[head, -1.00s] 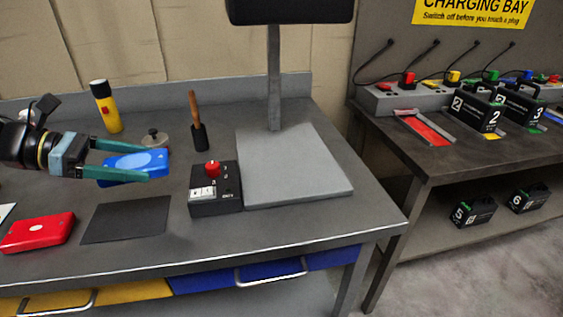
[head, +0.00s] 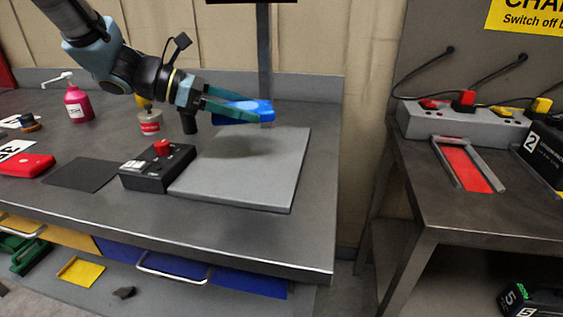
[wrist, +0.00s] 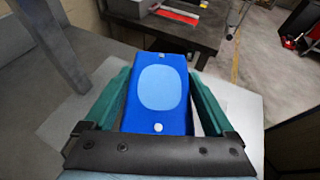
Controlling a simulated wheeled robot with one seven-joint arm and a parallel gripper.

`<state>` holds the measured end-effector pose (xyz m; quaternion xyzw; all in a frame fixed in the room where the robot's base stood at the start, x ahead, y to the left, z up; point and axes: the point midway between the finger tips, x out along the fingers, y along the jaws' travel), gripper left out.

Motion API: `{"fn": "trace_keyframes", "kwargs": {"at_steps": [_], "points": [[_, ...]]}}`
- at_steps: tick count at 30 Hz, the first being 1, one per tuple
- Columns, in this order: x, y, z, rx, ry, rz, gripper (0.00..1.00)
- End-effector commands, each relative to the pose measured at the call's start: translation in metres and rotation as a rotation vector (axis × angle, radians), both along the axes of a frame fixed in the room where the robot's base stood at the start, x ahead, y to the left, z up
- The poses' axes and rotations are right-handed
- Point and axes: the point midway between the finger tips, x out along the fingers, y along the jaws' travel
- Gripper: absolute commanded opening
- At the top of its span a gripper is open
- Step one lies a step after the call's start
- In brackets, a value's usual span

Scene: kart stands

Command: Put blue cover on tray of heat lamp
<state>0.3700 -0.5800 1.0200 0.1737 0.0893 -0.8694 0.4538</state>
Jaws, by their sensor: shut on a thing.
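The blue cover (head: 243,109) is a flat blue piece with a lighter blue oval on top. My gripper (head: 238,112) is shut on it, with one green finger along each side, as the wrist view also shows of the cover (wrist: 158,95). It is held above the grey tray (head: 285,185) of the heat lamp, apart from the surface, with a soft shadow below. The lamp's post (head: 264,60) rises behind the tray; its head is mostly cut off at the top edge.
A black control box (head: 158,168) with a red knob adjoins the tray's left side. A dark mat (head: 82,174) and a red cover (head: 25,165) lie further left. A pink bottle (head: 78,104) stands behind. The charging bench (head: 450,190) is at right, across a gap.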

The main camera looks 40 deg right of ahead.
Motion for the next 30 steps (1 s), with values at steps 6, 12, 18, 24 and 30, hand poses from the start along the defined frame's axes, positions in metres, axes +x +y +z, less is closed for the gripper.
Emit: {"fn": "trace_keyframes", "kwargs": {"at_steps": [6, 12, 18, 24, 30], "points": [[0.000, 0.001, -0.040, 0.004, 0.008, 0.003, 0.25], [0.000, 0.000, -0.060, 0.002, 0.003, 0.002, 0.25], [0.000, 0.000, -0.087, 0.003, 0.005, 0.002, 0.25], [0.000, 0.001, -0.096, 0.001, 0.001, 0.002, 0.25], [0.000, 0.000, -0.097, 0.001, 0.001, 0.002, 0.25]]}}
